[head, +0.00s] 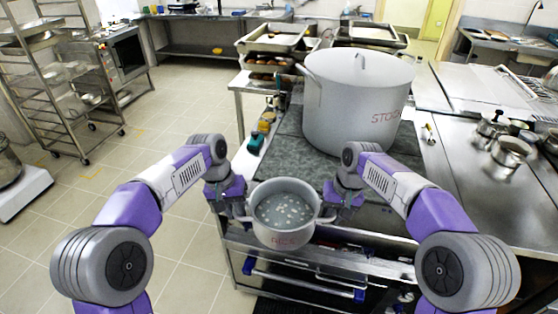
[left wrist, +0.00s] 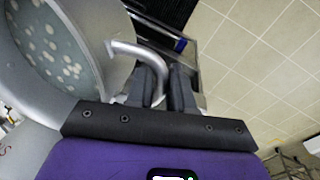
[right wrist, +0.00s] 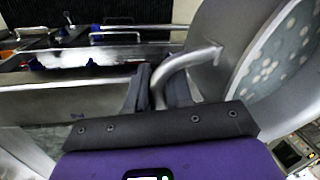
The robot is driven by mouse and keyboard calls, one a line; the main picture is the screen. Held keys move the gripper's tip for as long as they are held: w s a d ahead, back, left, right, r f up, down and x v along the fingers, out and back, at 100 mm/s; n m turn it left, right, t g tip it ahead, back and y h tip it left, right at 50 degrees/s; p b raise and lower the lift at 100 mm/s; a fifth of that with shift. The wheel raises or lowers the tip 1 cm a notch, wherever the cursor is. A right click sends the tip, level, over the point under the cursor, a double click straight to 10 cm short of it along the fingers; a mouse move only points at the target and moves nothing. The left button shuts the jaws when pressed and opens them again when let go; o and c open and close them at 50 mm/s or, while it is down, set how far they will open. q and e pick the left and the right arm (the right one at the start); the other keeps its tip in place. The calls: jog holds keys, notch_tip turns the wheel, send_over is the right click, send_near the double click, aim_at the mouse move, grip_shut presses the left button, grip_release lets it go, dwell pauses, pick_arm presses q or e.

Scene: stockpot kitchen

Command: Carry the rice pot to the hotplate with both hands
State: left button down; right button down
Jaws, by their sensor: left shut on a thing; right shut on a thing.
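The large stockpot (head: 352,110) stands on the counter behind the rice pot. Bottles (head: 257,140) stand at the counter's left edge, trays (head: 272,42) behind. Small metal pots (head: 508,152) stand on the right.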

jog(key=shift+w, duration=0.1)
pick_arm(q)
jog(key=shift+a, duration=0.35)
pick_arm(e)
jog(key=shift+d, duration=0.1)
